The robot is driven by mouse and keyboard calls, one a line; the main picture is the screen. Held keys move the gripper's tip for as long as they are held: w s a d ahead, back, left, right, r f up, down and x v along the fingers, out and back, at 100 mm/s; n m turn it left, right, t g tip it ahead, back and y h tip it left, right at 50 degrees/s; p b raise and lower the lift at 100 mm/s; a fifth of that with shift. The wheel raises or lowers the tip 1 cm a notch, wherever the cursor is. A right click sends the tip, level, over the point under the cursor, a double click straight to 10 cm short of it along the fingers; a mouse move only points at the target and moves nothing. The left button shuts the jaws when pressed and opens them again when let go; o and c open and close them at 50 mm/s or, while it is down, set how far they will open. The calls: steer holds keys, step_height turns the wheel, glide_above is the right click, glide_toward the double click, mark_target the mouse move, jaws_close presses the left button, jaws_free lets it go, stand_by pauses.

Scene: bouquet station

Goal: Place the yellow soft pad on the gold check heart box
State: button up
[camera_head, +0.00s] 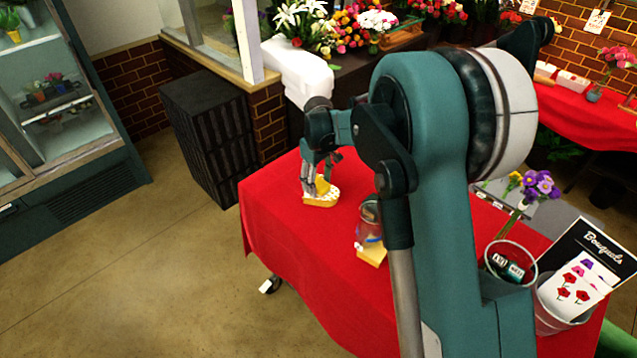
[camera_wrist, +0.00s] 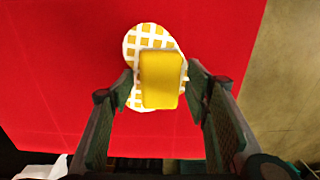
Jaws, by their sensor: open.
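The gold check heart box (camera_head: 322,200) sits on the red table near its far left corner. In the wrist view the heart box (camera_wrist: 143,37) shows a white and gold lattice top. The yellow soft pad (camera_head: 322,186) is at the box; in the wrist view the pad (camera_wrist: 161,80) covers the box's middle and lower right part. It looks to be on the box, but I cannot tell how flat it lies. My gripper (camera_head: 318,168) is over the box, pointing down. In the wrist view its open fingers (camera_wrist: 160,86) stand either side of the pad, with gaps.
The red tablecloth (camera_head: 300,262) is clear in front of the box. A glass jar (camera_head: 369,222) stands by a yellow piece (camera_head: 372,256), partly behind my arm.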

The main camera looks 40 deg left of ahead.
mark_target(319, 183)
step_height(319, 183, up, 12)
steer(key=shift+b, duration=0.4)
stand_by(0.7)
stand_by(0.4)
